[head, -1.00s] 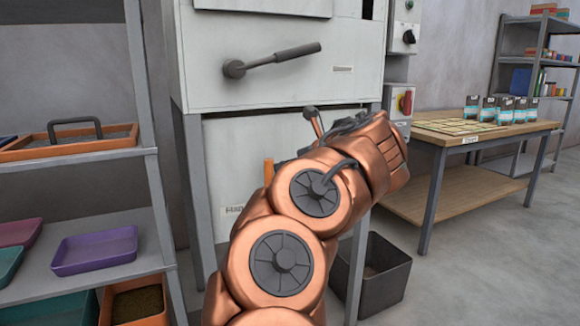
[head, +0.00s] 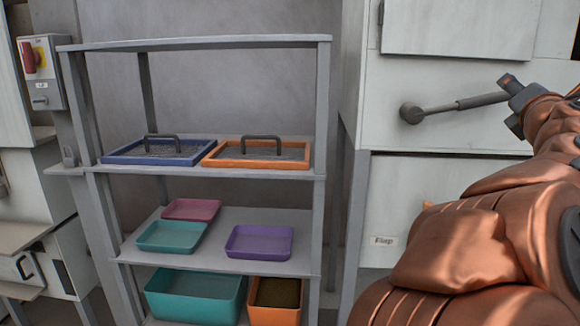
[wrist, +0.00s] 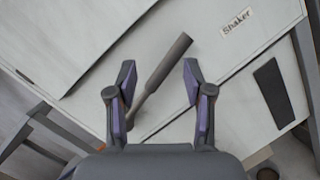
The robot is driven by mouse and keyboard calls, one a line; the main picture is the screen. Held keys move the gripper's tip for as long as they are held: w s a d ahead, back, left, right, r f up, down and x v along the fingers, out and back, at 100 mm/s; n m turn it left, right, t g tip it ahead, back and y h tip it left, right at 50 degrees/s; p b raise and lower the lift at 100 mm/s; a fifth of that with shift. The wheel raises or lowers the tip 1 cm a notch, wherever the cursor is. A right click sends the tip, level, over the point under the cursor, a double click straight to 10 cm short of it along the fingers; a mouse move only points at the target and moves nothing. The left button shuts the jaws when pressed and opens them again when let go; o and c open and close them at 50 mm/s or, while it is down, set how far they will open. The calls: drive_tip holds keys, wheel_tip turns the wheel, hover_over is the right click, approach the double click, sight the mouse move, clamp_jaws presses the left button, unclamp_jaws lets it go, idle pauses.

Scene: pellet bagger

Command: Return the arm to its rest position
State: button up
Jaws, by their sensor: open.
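My copper arm reaches in from the right of the head view, and my gripper (head: 512,92) is at the right end of the grey lever (head: 455,105) on the pale machine. In the wrist view, my gripper (wrist: 159,64) is open, with its two purple-and-grey fingers apart. The lever (wrist: 163,70) shows between the fingers in the picture. I see no finger closed on it, and cannot tell how far in front of the fingers it lies. The fingertips are hard to make out in the head view.
A control box (head: 42,70) is at far left.

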drive_tip(key=s+d+r+m+g+h+p, duration=0.2)
drive_tip(key=s+d+r+m+h+p, duration=0.15)
drive_tip(key=m, duration=0.35)
drive_tip(key=s+d+f+m+g+p, duration=0.1)
drive_tip(key=s+f+m+g+p, duration=0.45)
drive_tip(key=m, duration=0.45)
drive_tip(key=s+a+f+m+g+y+p, duration=0.7)
drive_tip(key=s+a+f+p, duration=0.4)
drive_tip(key=a+f+p, duration=0.3)
drive_tip(key=s+a+f+g+y+p, duration=0.1)
drive_tip(key=s+a+g+y+p, duration=0.2)
drive_tip(key=s+a, duration=1)
drive_tip(key=s+g, duration=0.1)
drive_tip(key=g, duration=0.2)
drive_tip(key=shift+a+f+y, duration=0.25)
drive_tip(key=shift+a+y, duration=0.1)
drive_tip(key=shift+a, duration=0.05)
drive_tip(key=shift+d, duration=0.1)
